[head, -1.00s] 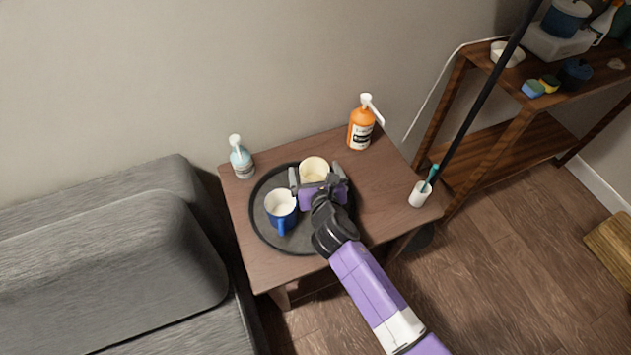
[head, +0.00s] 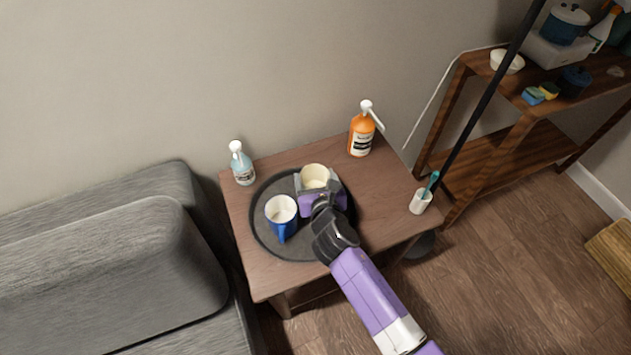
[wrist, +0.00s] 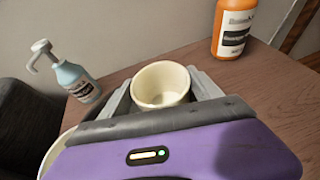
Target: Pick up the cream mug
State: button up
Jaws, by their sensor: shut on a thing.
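The cream mug (head: 315,176) stands upright at the back of a round dark tray (head: 262,237) on a small wooden table. My gripper (head: 318,184) reaches it from the front, with a finger on either side, and is shut on the mug. In the wrist view the mug (wrist: 161,85) sits between the two grey fingers (wrist: 162,92), and its open, empty inside shows. The lower part of the mug is hidden behind the gripper body, so I cannot tell whether it touches the tray.
A blue mug with a white inside (head: 281,216) stands on the tray close to the left of my gripper. A light blue pump bottle (head: 243,167) and an orange pump bottle (head: 361,134) stand at the table's back. A white cup with a teal brush (head: 420,202) is at the right edge.

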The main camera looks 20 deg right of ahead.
jog(key=shift+r, duration=0.3)
